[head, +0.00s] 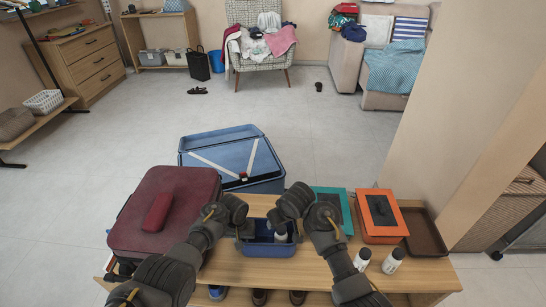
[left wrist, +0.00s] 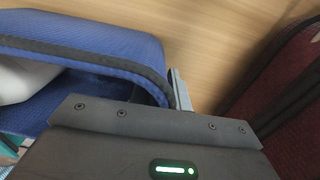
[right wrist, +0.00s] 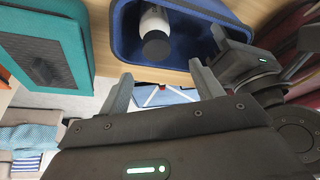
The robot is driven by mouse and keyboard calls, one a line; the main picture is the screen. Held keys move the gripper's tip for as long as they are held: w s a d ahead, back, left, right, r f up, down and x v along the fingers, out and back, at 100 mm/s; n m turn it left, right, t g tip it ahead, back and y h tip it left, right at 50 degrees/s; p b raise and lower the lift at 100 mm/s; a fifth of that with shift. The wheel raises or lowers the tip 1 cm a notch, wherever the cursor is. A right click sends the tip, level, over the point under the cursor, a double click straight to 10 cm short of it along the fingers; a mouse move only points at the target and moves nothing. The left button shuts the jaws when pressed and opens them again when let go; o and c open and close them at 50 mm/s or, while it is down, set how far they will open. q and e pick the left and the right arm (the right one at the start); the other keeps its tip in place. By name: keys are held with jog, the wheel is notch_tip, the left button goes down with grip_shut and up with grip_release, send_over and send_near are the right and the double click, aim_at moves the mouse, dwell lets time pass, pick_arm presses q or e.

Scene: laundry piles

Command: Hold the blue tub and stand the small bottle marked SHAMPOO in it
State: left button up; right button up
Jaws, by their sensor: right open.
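The blue tub (head: 282,250) stands on the wooden bench in front of me. A white bottle with a dark cap (right wrist: 155,22) is inside it and looks upright, cap up; no label is readable. My left gripper (head: 243,228) is at the tub's left wall. In the left wrist view the tub's rim (left wrist: 110,58) runs between its fingers, and it looks shut on that wall; one finger is hidden. My right gripper (right wrist: 162,88) is open and empty, above the tub's far right side, apart from the bottle.
Two more white bottles stand on the bench at right, one (head: 362,258) beside the other (head: 393,261). A teal box (head: 334,203), an orange box (head: 383,216) and a brown tray (head: 425,235) lie right. A dark red suitcase (head: 185,190) is left; an open blue suitcase (head: 225,150) is behind.

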pick_arm(q)
jog(key=shift+o, duration=1.3)
jog(key=shift+r, duration=0.1)
